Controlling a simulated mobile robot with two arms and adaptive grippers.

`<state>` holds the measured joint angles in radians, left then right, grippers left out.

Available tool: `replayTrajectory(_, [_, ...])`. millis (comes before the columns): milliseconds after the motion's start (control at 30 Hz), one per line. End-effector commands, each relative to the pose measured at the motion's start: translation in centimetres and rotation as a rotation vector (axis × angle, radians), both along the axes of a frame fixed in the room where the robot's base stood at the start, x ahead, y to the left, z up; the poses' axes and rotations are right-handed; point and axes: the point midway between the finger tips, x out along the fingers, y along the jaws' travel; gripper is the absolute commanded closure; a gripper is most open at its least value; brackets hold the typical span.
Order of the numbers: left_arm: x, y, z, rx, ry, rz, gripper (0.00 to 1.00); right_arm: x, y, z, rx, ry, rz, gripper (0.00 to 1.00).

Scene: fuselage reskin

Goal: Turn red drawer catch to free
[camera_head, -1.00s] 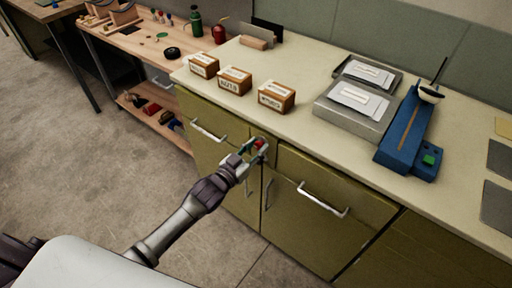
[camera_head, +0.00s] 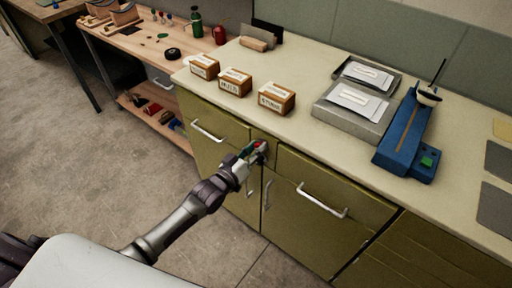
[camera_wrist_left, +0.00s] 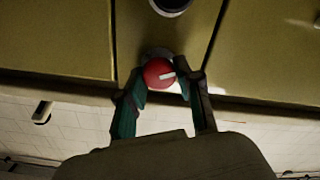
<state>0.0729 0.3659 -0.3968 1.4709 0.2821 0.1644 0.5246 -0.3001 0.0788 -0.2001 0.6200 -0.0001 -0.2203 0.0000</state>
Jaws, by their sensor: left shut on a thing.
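The red drawer catch (camera_wrist_left: 158,73) is a round red knob with a white bar mark, on the green cabinet front between two drawers. In the left wrist view the white mark points right and slightly up. My left gripper (camera_wrist_left: 162,82) has its two fingers on either side of the knob, shut on it. In the head view my left gripper (camera_head: 256,152) hides most of the catch; only a bit of red shows. My right gripper is not in view.
Drawer handles (camera_head: 322,200) and (camera_head: 208,131) stick out on both sides of the catch. The worktop (camera_head: 310,80) above carries labelled boxes (camera_head: 276,98), grey trays (camera_head: 352,107) and a blue device (camera_head: 405,132). The floor (camera_head: 110,190) in front is clear.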

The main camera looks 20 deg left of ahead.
Motion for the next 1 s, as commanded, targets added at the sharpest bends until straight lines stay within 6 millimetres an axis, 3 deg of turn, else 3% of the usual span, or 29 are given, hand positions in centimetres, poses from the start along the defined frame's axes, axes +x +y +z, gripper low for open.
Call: replayTrajectory(1000, [0.1, 0.2, -0.4, -0.874, 0.317, -0.001, 1.00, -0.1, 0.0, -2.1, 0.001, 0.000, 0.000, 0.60])
